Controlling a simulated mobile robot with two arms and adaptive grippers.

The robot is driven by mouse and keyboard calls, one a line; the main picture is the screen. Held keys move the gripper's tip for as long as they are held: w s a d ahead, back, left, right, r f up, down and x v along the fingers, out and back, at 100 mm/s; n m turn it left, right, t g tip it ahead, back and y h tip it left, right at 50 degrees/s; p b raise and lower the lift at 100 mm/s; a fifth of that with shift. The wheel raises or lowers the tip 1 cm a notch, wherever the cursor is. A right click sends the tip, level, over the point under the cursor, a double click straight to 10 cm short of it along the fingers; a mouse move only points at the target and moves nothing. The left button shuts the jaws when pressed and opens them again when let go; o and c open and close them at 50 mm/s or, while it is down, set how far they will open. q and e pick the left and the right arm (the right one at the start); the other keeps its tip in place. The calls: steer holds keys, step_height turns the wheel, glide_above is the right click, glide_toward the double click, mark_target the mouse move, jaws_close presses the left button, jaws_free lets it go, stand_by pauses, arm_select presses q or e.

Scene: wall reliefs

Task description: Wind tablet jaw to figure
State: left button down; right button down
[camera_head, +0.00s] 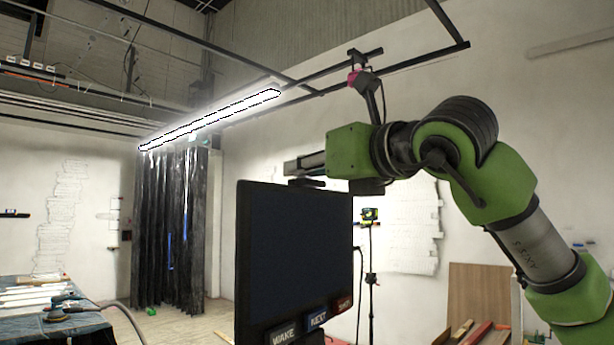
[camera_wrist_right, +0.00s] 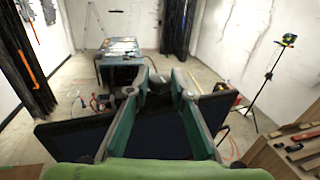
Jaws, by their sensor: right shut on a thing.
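The tablet (camera_head: 295,255) is a large dark panel, upright, with WAKE, NEXT and a red button along its lower edge; its dark body shows behind my fingers in the right wrist view (camera_wrist_right: 163,138). My right gripper (camera_head: 305,168) is at the tablet's top edge, coming in from the right. In the right wrist view its fingers (camera_wrist_right: 156,88) are closed around a small dark rounded part (camera_wrist_right: 155,82) at the tablet's top, seemingly its jaw or knob. The jaw's details are mostly hidden, and no figure is readable. My left gripper is not in view.
A yellow-green instrument on a tripod (camera_head: 370,216) stands behind the tablet to the right. A worktable (camera_head: 70,325) with a sander is at the lower left. A dark curtain (camera_head: 172,230) hangs behind. Boards (camera_head: 478,292) lean at the right wall.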

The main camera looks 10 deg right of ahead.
steer(key=c, duration=1.8)
jaws_free()
steer(key=shift+a, duration=0.1)
steer(key=shift+o, duration=0.2)
steer(key=shift+s, duration=0.1)
steer(key=v, duration=1.2)
